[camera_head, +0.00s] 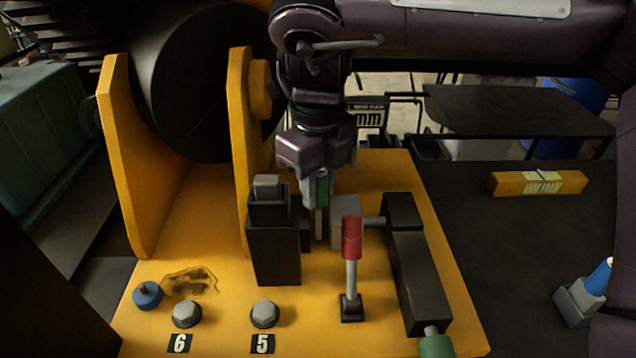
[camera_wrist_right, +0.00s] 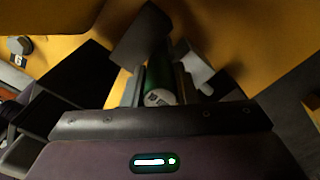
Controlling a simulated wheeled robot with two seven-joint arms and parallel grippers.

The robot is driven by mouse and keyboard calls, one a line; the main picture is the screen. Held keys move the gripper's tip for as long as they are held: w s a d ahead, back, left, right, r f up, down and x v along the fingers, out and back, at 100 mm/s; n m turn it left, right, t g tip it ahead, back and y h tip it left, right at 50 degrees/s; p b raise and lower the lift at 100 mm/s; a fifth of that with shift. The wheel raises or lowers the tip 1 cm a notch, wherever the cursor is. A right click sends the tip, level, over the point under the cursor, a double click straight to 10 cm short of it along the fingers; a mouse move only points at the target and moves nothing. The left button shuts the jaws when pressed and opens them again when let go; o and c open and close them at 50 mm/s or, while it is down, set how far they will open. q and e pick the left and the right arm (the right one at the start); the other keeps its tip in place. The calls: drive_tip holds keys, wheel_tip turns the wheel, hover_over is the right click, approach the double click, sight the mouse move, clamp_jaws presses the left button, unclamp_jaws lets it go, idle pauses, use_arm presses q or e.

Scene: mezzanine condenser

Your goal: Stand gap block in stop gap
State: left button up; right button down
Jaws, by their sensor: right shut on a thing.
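The gap block, with a green grip (camera_head: 322,187) and a narrow grey lower part, is upright in my right gripper (camera_head: 317,182), which is shut on it. The stop gap lies between the black stop block (camera_head: 274,250) on the left and the grey rod-end block (camera_head: 345,218) on the right. The gap block's lower part shows between these two; I cannot tell whether it touches the base. In the right wrist view the green grip (camera_wrist_right: 157,80) is between the fingers, and its lower end is hidden. My left gripper is not in view.
A red-handled lever (camera_head: 352,240) stands close in front of the gap. A black housing (camera_head: 418,275) is to its right. Bolts (camera_head: 265,313) and a blue knob (camera_head: 147,295) are along the front of the yellow base (camera_head: 200,235). A yellow box (camera_head: 539,183) lies on the dark surface at right.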

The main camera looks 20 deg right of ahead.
drive_tip(key=shift+f, duration=0.6)
drive_tip(key=c, duration=1.1)
unclamp_jaws()
wheel_tip(320, 180, up, 8)
drive_tip(key=shift+f, duration=0.2)
drive_tip(key=shift+r, duration=0.1)
